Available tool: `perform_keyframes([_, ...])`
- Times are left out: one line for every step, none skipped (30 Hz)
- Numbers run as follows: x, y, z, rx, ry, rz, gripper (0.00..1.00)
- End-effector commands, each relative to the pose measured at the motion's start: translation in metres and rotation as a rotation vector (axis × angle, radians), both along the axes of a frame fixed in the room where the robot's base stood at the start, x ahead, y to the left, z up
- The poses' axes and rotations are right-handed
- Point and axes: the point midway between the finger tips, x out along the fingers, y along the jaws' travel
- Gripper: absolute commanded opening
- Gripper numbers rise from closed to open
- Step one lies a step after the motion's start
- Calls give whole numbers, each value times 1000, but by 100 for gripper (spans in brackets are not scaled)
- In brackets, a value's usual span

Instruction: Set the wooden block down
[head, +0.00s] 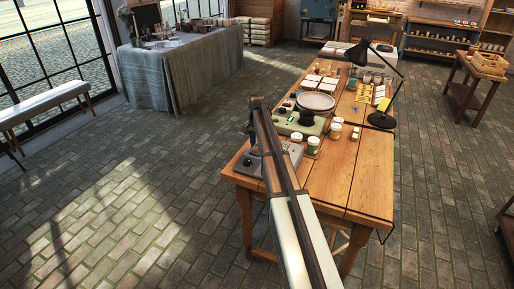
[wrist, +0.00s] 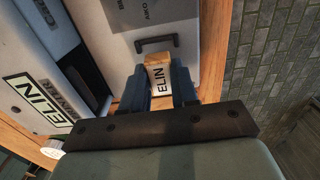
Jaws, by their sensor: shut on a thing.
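In the head view my gripper (head: 252,163) is at the near left corner of the wooden table (head: 350,178), beside a grey device. The block cannot be made out there. Whether the block touches the surface under it cannot be told.
A grey device (wrist: 165,20) with a dark handle lies just beyond the block. A pale labelled machine (wrist: 32,85) is at left. Jars (head: 313,145), a green machine (head: 300,124) and a black lamp (head: 381,119) stand on the table. The table's near right part is clear.

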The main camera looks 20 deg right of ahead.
Motion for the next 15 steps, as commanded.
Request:
perform_keyframes([0, 0, 9, 0, -1, 0, 0])
perform_keyframes([0, 0, 14, -1, -2, 0, 0])
perform_keyframes([1, 0, 21, 0, -3, 0, 0])
perform_keyframes([1, 0, 27, -1, -2, 0, 0])
perform_keyframes([1, 0, 33, 0, -1, 0, 0])
perform_keyframes([1, 0, 39, 0, -1, 0, 0])
perform_keyframes([1, 0, 45, -1, -2, 0, 0])
perform_keyframes([1, 0, 50, -1, -2, 0, 0])
perform_keyframes([1, 0, 56, 0, -1, 0, 0])
perform_keyframes([1, 0, 60, 0, -1, 0, 0])
perform_keyframes([1, 0, 64, 0, -1, 0, 0])
perform_keyframes([1, 0, 69, 0, -1, -1, 0])
perform_keyframes([1, 0, 72, 0, -1, -1, 0])
perform_keyframes([1, -1, 75, 0, -1, -1, 0])
perform_keyframes([0, -2, 78, 1, -1, -3, 0])
